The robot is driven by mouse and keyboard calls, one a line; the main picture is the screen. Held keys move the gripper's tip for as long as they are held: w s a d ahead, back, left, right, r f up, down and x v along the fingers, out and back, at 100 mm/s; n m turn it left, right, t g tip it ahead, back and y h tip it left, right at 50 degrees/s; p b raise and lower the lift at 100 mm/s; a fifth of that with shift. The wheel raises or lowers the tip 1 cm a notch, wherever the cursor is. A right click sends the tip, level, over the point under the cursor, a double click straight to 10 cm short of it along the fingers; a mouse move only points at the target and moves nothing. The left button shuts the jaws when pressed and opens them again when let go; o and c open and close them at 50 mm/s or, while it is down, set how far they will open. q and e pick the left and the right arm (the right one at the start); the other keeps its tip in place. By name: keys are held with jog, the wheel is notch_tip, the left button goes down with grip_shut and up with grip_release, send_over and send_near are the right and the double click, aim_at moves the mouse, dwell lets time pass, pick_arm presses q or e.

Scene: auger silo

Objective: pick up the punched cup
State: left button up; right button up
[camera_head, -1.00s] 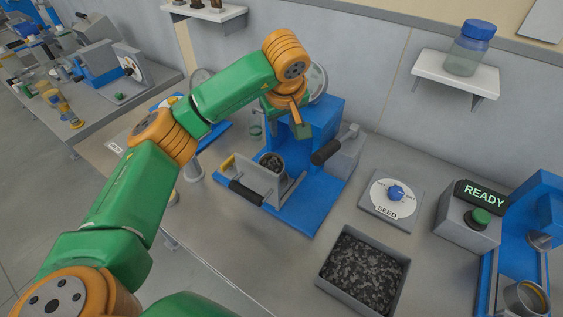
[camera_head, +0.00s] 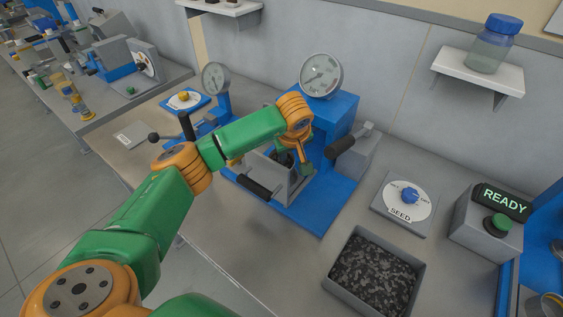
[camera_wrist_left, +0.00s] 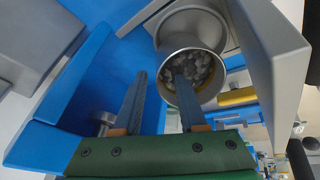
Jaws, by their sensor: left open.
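The punched cup (camera_wrist_left: 192,58) is a metal cup holding grey pellets, beside a grey block in the left wrist view. In the head view only a small dark part of the cup (camera_head: 284,158) shows; my left arm hides much of it. My left gripper (camera_wrist_left: 162,66) is open. One finger overlaps the cup's mouth in the picture; the other is left of the cup. I cannot tell whether a finger is inside the cup or touches it. In the head view the left gripper (camera_head: 302,165) is low at the blue press. My right gripper is not in view.
The blue press (camera_head: 325,195) has a gauge (camera_head: 321,74) and black-handled levers close to the gripper. A seed dial (camera_head: 405,203), a bin of dark pellets (camera_head: 372,275) and a READY box (camera_head: 488,225) stand to the right. Some bench front is clear.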

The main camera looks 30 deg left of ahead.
pick_arm(q)
jog(key=shift+d, duration=0.1)
grip_shut()
dwell(1.2)
